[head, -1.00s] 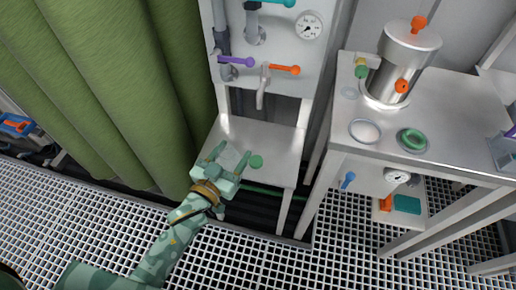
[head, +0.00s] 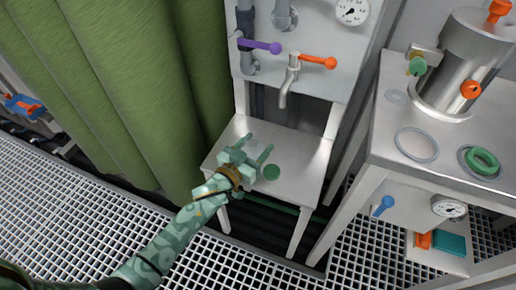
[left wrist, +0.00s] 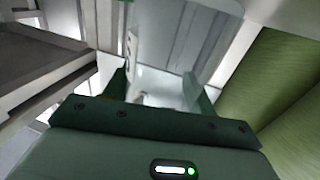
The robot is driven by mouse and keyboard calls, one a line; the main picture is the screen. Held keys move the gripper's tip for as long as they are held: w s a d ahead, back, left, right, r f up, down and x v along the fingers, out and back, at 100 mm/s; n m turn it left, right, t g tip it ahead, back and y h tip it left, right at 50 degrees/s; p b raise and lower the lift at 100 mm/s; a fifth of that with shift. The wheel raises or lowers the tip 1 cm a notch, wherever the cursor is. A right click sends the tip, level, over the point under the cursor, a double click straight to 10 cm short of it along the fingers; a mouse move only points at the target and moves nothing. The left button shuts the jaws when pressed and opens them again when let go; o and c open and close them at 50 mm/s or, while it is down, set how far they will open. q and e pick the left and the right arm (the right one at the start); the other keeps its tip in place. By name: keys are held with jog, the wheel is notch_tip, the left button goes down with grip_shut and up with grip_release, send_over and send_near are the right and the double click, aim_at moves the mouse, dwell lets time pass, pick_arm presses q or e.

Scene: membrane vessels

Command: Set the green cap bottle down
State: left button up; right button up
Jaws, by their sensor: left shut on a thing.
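My left gripper (head: 257,152) is over the front part of a small white table (head: 300,158) under the tap. It is shut on a pale, clear body, which I take for the bottle; it shows between the fingers in the left wrist view (left wrist: 180,42). Its cap cannot be made out, and the gripper hides much of it in the head view. I cannot tell whether its base touches the table. My right gripper is out of view.
A tap (head: 289,78) with an orange handle hangs above the table's back edge, beside a purple-handled valve (head: 260,47). A green curtain (head: 110,90) hangs close on the left. A higher bench (head: 400,165) with a steel vessel (head: 462,68) stands right.

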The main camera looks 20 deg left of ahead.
pick_arm(q)
jog(key=shift+f, duration=0.25)
jog(key=shift+r, duration=0.2)
jog(key=o, duration=0.6)
jog(key=shift+f, duration=0.2)
jog(key=o, duration=0.4)
jog(key=shift+r, duration=0.1)
